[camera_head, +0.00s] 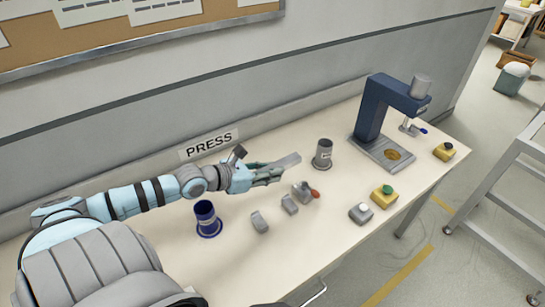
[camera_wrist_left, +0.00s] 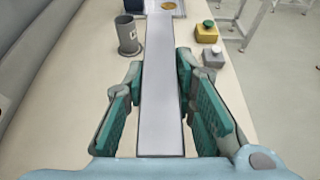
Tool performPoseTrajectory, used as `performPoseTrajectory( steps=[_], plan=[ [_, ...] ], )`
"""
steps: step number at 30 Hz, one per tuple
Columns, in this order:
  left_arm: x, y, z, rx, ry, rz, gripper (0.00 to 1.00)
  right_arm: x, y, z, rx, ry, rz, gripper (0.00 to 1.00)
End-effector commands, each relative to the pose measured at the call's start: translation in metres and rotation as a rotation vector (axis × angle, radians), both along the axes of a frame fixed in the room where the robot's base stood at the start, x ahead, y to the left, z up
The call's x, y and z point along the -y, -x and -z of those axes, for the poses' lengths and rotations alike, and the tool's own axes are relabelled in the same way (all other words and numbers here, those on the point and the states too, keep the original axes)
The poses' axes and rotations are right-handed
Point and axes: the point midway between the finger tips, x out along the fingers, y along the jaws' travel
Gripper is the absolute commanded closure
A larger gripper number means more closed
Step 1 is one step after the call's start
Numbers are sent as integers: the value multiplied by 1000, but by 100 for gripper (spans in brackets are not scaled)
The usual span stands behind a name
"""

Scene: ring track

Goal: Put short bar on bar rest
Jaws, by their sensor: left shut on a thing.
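My left gripper (camera_head: 270,174) is shut on a flat grey bar, the short bar (camera_head: 287,161), and holds it over the table beside the wall. In the left wrist view the bar (camera_wrist_left: 160,85) runs lengthwise out between the green finger pads of the gripper (camera_wrist_left: 160,98). Small grey blocks stand on the table in front of the gripper: one at the left (camera_head: 260,222) and one in the middle (camera_head: 289,205). They look like rests for a bar, but I cannot tell for sure. My right gripper is not in view.
A grey piece with an orange-red tip (camera_head: 303,191) lies near the blocks. A blue cup (camera_head: 206,216) and a grey cylinder (camera_head: 322,153) stand on the table (camera_head: 290,255). A blue press (camera_head: 371,108) stands at the right. Button boxes (camera_head: 384,196) (camera_head: 360,214) line the front edge.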

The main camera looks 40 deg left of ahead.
Motion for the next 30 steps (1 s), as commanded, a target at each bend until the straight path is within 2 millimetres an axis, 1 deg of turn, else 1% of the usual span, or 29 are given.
performPoseTrajectory(
  steps=[1,2,3,6,9,11,14,17,18,20,21,27,30],
  plan=[
    [0,1,38,-2,2,-1,100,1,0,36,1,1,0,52],
    [0,1,52,-2,3,-2,100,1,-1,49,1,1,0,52],
    [0,1,71,-2,4,-2,100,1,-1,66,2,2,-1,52],
    [0,1,111,-2,3,-2,100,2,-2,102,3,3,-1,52],
    [0,1,139,-1,3,0,100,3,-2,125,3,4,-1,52],
    [0,1,147,0,1,1,100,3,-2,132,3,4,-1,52],
    [0,1,154,-1,2,0,100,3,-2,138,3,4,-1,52],
    [1,1,173,0,2,0,100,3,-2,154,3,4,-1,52],
    [1,1,182,0,2,0,100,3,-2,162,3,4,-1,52],
    [1,1,191,1,2,1,100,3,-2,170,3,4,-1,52],
    [1,1,193,1,2,1,100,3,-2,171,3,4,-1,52],
    [0,1,188,0,0,1,100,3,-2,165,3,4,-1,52],
    [0,1,191,0,1,1,100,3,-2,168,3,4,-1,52]
  ],
)
